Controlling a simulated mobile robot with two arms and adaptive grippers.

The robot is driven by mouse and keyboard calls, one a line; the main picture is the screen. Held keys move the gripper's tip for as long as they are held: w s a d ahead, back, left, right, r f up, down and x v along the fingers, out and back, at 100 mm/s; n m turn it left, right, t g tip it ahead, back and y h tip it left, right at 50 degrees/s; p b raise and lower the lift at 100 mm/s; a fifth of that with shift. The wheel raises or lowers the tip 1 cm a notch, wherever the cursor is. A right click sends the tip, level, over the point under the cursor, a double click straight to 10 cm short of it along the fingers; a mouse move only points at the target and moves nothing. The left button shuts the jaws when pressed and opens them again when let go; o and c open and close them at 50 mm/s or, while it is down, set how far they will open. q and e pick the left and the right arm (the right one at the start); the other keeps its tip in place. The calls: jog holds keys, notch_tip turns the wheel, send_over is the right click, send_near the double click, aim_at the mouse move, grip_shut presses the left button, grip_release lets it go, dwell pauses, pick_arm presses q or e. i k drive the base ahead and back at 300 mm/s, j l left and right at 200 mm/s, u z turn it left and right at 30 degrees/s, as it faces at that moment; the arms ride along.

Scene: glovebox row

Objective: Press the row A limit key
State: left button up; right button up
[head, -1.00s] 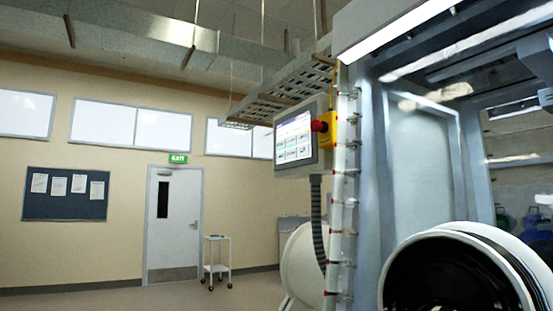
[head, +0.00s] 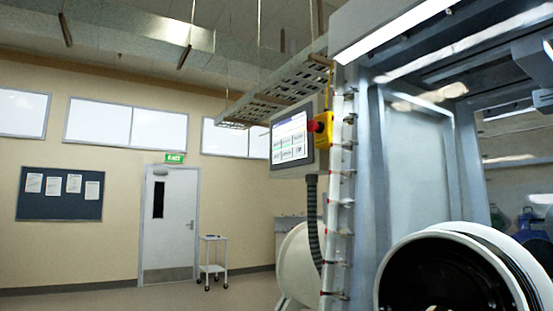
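A touch panel (head: 292,139) with a light screen and several on-screen keys hangs on the side of the glovebox, right of the picture's middle. The key labels are too small to read, so I cannot tell which is the row A limit key. A red emergency knob (head: 313,126) on a yellow box (head: 323,130) sits at the panel's right edge. Neither of my grippers shows in the head view.
The glovebox (head: 415,150) with a large round port (head: 440,275) fills the right side. A white trolley (head: 212,262) stands by the door (head: 169,222) at the back. A noticeboard (head: 60,194) hangs on the left wall. Floor at lower left is clear.

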aim_at(276, 157)
jog(key=i+j+u, duration=0.25)
jog(key=i+u, duration=0.2)
jog(key=i, duration=0.25)
jog(key=i+u, duration=0.45)
jog(key=i, duration=0.3)
